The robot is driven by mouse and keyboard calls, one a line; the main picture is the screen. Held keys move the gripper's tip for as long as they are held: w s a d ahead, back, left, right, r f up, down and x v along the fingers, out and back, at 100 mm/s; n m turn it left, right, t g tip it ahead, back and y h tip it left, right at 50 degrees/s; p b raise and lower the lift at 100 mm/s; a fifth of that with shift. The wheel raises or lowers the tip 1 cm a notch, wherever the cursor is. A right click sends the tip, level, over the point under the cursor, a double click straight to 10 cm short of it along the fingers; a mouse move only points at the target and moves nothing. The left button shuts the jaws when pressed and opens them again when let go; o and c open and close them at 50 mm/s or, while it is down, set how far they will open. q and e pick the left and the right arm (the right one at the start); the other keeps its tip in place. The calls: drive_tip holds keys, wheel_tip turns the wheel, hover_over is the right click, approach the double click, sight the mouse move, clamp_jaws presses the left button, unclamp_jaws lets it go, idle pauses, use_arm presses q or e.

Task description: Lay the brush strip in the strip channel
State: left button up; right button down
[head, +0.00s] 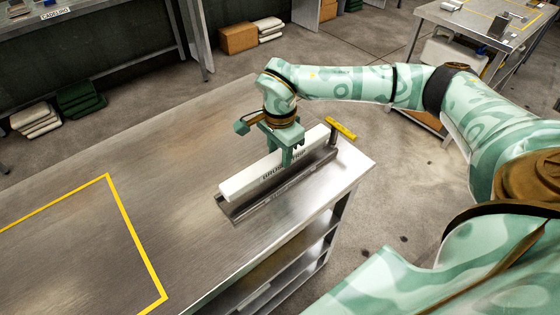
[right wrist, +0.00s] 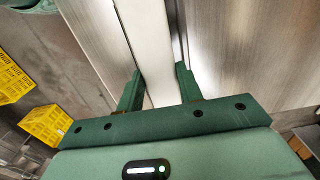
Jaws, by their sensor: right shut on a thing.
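The brush strip (head: 243,183) is a long white bar with dark lettering on its side. It lies lengthwise along the strip channel (head: 262,202), a grey metal trough on the steel bench near its right end. The strip is right over or in the channel; I cannot tell whether it rests on the channel floor. My right gripper (head: 288,157) points down and is shut on the strip near its middle. In the right wrist view the strip (right wrist: 155,50) runs between its two green fingers. My left gripper is not in view.
Yellow tape (head: 125,220) marks an area on the bench (head: 150,150) at left. The bench between is clear. The bench's right edge is close to the channel.

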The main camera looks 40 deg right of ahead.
drive_tip(key=f, duration=0.2)
drive_tip(key=f+b, duration=0.1)
drive_tip(key=f, duration=0.1)
drive_tip(key=shift+w+d, duration=0.15)
drive_tip(key=shift+d, duration=0.05)
drive_tip(key=shift+r, duration=0.15)
drive_tip(key=c, duration=0.9)
unclamp_jaws()
wheel_tip(320, 180, up, 12)
drive_tip(key=p, duration=0.3)
